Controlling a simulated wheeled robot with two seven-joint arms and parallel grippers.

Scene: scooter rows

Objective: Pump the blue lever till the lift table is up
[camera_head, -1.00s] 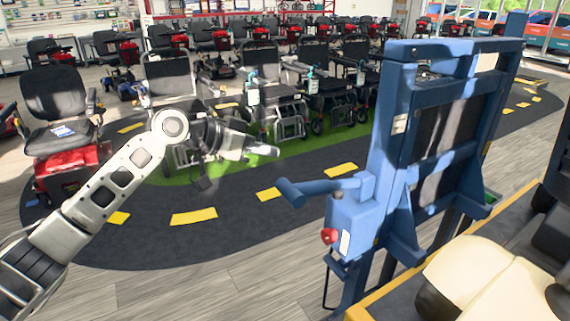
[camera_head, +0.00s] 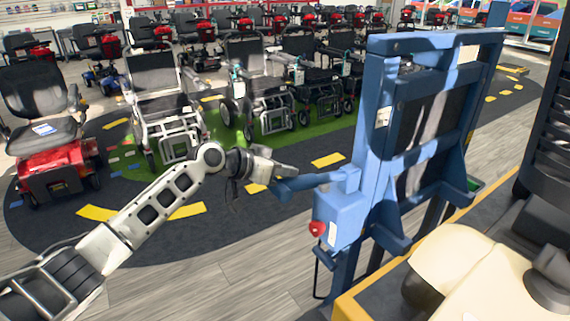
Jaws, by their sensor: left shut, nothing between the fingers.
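The blue lever (camera_head: 312,181) sticks out to the left from a blue box (camera_head: 341,214) on the lift's side. Its thick end points at my left gripper. The blue lift frame (camera_head: 374,135) stands upright at the right of centre. My left gripper (camera_head: 290,171) is shut and empty, with its fingertips at the lever's outer end, just above it. I cannot tell whether they touch. My right gripper is not in view. The lift table's own height cannot be made out clearly.
A red knob (camera_head: 317,228) sits on the box below the lever. A yellow-edged platform (camera_head: 372,291) lies at the lower right. A red scooter (camera_head: 55,165) stands at the left, and several wheelchairs (camera_head: 258,90) stand behind. Dark floor with yellow dashes lies between.

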